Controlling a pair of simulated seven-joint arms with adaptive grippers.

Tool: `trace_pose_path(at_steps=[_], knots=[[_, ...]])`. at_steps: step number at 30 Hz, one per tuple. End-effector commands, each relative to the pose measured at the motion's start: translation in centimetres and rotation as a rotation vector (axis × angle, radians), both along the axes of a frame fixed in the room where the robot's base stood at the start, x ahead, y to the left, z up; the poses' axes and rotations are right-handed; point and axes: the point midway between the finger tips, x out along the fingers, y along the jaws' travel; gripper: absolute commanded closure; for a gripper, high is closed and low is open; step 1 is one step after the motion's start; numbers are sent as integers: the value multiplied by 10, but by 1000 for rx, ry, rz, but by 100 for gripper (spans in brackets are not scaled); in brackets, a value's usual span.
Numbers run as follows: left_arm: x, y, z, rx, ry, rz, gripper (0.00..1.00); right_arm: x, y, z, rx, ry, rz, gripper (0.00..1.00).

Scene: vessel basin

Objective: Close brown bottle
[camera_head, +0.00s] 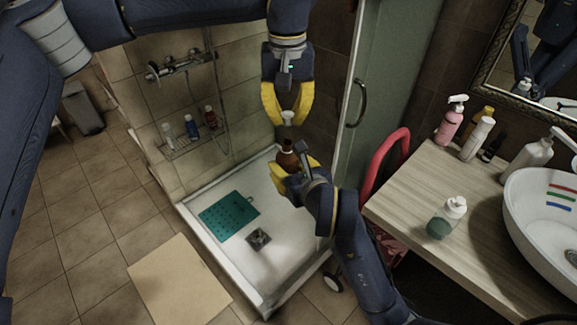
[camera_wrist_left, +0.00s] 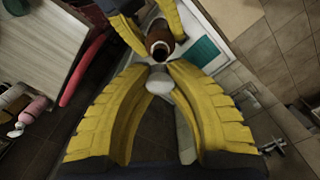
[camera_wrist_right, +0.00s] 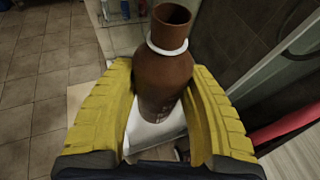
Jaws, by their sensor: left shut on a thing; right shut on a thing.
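The brown bottle (camera_head: 288,158) is upright in my right gripper (camera_head: 291,167), which is shut around its body; in the right wrist view the bottle (camera_wrist_right: 163,75) shows an open brown neck with a white ring below the mouth. My left gripper (camera_head: 287,117) is shut on a small white cap (camera_head: 287,115), which hangs just above the bottle's neck, apart from it. In the left wrist view the cap (camera_wrist_left: 160,82) sits between the yellow fingertips, with the bottle's open mouth (camera_wrist_left: 160,50) just beyond it. The cap's underside is hidden.
The shower tray (camera_head: 275,205) with a teal mat (camera_head: 229,215) lies below. A red chair frame (camera_head: 385,160) and the wooden counter (camera_head: 430,190) with several bottles and a white basin (camera_head: 545,215) stand at the right. A shower rack (camera_head: 192,133) hangs at the back left.

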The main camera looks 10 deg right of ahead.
Motion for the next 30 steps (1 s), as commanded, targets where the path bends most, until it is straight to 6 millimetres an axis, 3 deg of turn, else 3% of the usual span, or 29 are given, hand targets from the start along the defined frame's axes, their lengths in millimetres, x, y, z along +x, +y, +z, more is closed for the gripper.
trace_pose_path(at_steps=[14, 30], knots=[[0, 1, -4, 0, 2, -2, 92, 0, 0, 0, 0, -1, 0, 100], [0, 1, -39, 0, 1, -2, 92, 0, 0, 0, 0, -1, 0, 100]])
